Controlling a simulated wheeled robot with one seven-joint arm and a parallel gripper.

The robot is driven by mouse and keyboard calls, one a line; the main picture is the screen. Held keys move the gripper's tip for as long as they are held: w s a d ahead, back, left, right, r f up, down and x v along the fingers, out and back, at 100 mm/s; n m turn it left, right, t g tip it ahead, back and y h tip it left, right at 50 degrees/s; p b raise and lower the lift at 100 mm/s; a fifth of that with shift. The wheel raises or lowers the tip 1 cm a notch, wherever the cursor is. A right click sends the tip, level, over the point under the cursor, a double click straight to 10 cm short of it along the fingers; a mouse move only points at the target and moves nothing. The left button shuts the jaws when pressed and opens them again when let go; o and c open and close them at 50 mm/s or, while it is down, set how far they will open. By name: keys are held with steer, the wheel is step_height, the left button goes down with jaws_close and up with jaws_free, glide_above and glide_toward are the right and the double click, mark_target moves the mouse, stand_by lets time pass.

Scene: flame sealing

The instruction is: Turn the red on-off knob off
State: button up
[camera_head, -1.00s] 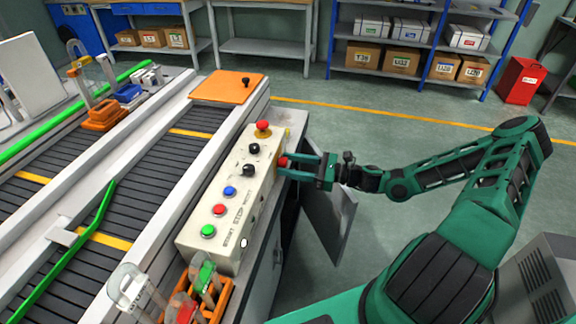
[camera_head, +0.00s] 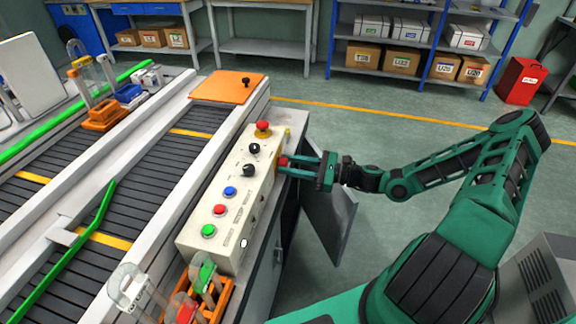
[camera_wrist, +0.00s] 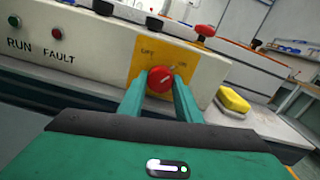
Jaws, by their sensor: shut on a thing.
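The red on-off knob (camera_wrist: 160,79) sits on a yellow plate (camera_wrist: 150,50) with OFF and ON marks on the side of the white control box (camera_head: 215,245). My gripper (camera_wrist: 161,90) has one finger on each side of the knob and is shut on it. In the head view my gripper (camera_head: 300,167) reaches the box's right side from the right, and a bit of the red knob (camera_head: 284,161) shows at its tips. The knob's exact angle is hard to read.
The box top carries a red mushroom button (camera_head: 263,125), black knobs (camera_head: 249,170) and several coloured buttons. A yellow block (camera_wrist: 233,101) lies right of the knob. An orange rack (camera_head: 222,297) stands at the box's near end. Open floor lies to the right.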

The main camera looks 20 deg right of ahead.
steer(key=shift+w+d+r+n, duration=0.1)
steer(key=shift+n, duration=2.5)
steer(key=shift+w+d+f+n, duration=0.1)
steer(key=shift+n, duration=2.5)
steer(key=shift+w+d+r+n, duration=0.1)
steer(key=shift+n, duration=2.5)
steer(key=shift+s+n, duration=0.1)
steer(key=shift+n, duration=0.2)
steer(key=o, duration=1.1)
steer(key=shift+a, duration=0.1)
steer(key=shift+s, duration=0.1)
steer(key=v, duration=1)
steer(key=shift+s+d, duration=0.15)
steer(key=shift+d, duration=0.15)
